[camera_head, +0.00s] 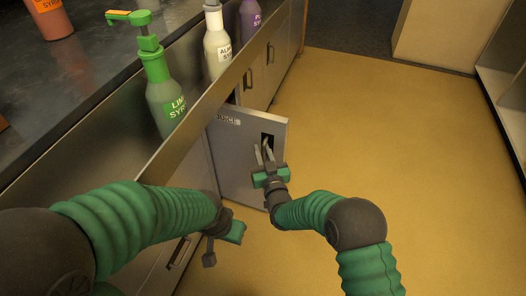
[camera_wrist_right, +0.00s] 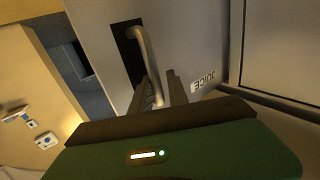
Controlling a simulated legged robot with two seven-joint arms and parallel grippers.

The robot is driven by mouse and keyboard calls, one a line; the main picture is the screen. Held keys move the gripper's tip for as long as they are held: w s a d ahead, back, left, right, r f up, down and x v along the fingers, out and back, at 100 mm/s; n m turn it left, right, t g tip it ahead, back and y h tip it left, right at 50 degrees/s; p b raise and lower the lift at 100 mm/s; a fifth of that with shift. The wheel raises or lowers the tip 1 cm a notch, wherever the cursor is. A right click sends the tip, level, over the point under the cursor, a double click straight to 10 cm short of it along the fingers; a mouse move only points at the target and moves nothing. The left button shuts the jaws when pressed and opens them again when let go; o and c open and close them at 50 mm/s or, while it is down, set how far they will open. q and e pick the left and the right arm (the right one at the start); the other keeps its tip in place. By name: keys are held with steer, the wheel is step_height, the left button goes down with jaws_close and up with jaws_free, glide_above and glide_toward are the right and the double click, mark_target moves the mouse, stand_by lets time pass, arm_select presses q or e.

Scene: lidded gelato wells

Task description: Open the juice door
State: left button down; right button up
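The juice door (camera_head: 235,165) is a grey panel marked JUICE that stands swung out from the counter front in the head view. It fills the upper middle of the right wrist view (camera_wrist_right: 195,45). Its bar handle (camera_wrist_right: 145,50) crosses a dark recess. My right gripper (camera_head: 264,156) is at the handle, its two fingers apart, one on each side of the bar's near end. A small gap shows between the bar and the right-hand finger. My left gripper (camera_head: 222,242) hangs low by the counter front, away from the door; its fingers are unclear.
On the counter (camera_head: 95,75) stand a green lime syrup bottle (camera_head: 165,95), a white bottle (camera_head: 217,45), a purple bottle (camera_head: 249,20) and an orange one (camera_head: 52,20). The yellow floor (camera_head: 400,140) right of the door is clear. A pale cabinet (camera_head: 440,35) stands at the back right.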

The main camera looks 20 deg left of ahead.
steer(key=shift+s+d, duration=0.1)
steer(key=p+v, duration=0.6)
steer(key=v, duration=1)
steer(key=shift+s+d, duration=0.2)
steer(key=shift+s, duration=0.05)
steer(key=shift+f, duration=0.1)
